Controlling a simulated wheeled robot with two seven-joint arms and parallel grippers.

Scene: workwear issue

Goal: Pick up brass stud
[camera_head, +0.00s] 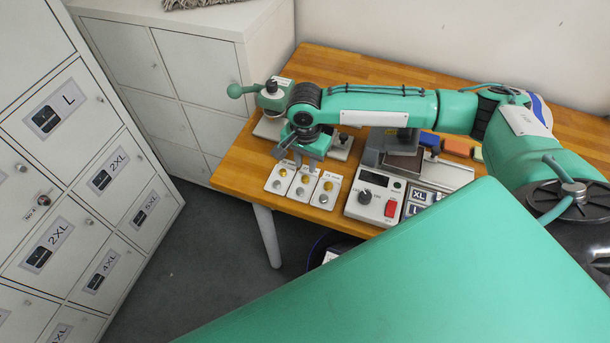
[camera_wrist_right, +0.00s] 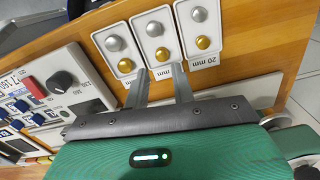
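Three white cards lie side by side at the table's front left: a left card (camera_head: 272,189), a middle card (camera_head: 294,195) and a right card (camera_head: 316,205). Each bears one brass stud and one silver stud. The wrist view shows brass studs on its left card (camera_wrist_right: 125,65), middle card (camera_wrist_right: 162,54) and right card (camera_wrist_right: 203,42). My right gripper (camera_wrist_right: 158,71) is open and empty, its fingertips just short of the middle brass stud. In the head view my right gripper (camera_head: 288,154) is beside the cards' far edge. My left gripper is not in view.
A grey control box (camera_head: 373,200) with a black knob and red switch stands right of the cards. A hand press (camera_head: 270,97) stands at the table's back left. Size-labelled lockers (camera_head: 100,255) are at left. Coloured blocks (camera_head: 456,147) lie farther right.

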